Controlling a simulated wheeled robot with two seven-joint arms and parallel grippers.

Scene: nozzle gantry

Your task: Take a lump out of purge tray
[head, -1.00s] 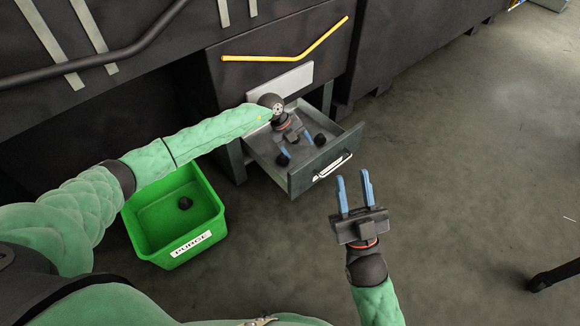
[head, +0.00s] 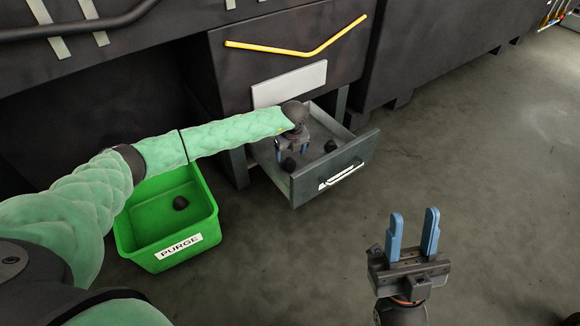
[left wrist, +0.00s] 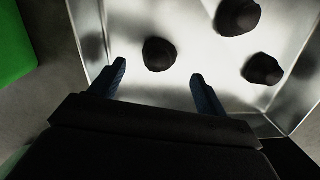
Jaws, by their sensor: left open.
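The purge tray (head: 364,152) is an open grey metal drawer pulled out from the dark cabinet. Dark round lumps lie in it: a near lump (head: 288,164) and another lump (head: 330,145) in the head view. The left wrist view shows three, one (left wrist: 159,54) just ahead of and between the fingertips, the others (left wrist: 237,16) (left wrist: 262,70) to the right. My left gripper (head: 291,154) is open and empty, pointing down over the tray; its fingers also show in the left wrist view (left wrist: 158,71). My right gripper (head: 414,216) is open and empty, fingers up, away from the tray.
A green bin labelled PURGE (head: 163,247) stands on the floor left of the tray, with one dark lump (head: 180,203) inside. A yellow bent handle (head: 310,50) crosses the cabinet front above. The floor to the right is clear.

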